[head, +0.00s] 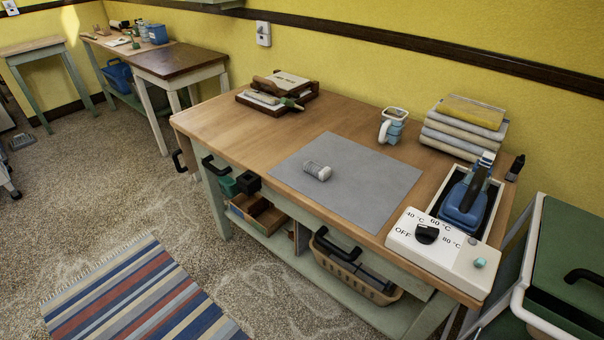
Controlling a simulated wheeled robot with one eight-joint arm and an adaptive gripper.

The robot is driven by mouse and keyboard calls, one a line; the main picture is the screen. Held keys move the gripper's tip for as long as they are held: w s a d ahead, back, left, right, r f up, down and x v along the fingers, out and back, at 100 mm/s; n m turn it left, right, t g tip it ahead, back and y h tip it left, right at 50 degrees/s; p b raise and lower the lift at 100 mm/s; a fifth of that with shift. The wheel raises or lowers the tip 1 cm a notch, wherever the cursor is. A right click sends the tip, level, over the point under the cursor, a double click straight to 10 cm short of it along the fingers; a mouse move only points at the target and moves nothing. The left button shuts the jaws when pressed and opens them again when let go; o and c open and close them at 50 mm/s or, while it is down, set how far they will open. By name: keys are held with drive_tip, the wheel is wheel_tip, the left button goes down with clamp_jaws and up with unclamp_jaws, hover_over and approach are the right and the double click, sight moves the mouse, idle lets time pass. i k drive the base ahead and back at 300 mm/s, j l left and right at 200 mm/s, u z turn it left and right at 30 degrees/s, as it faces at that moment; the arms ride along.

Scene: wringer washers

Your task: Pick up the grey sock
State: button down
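A small rolled bundle in pale grey and white (317,171) lies on a flat grey mat (362,198) on the wooden table. It looks like a rolled grey sock, but it is too small to be sure. It lies left of the mat's middle, with clear mat around it. My gripper is not in view.
The wooden table (215,116) also bears a tray with tools (278,93), a light-blue and white mug (392,126), stacked folded cloths (463,127), a blue iron-like tool (465,200) and a white control box with a dial (448,250). A striped rug (140,295) lies on the floor.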

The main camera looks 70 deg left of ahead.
sight(320, 172)
drive_tip(key=u, duration=0.4)
drive_tip(key=k+j+u, duration=0.1)
drive_tip(key=u, duration=0.25)
drive_tip(key=j+u, duration=0.1)
drive_tip(key=u, duration=0.65)
drive_tip(key=l+u, duration=0.1)
drive_tip(key=u, duration=0.3)
drive_tip(key=l+u, duration=0.1)
drive_tip(key=u, duration=0.25)
drive_tip(key=l+u, duration=0.15)
drive_tip(key=u, duration=0.25)
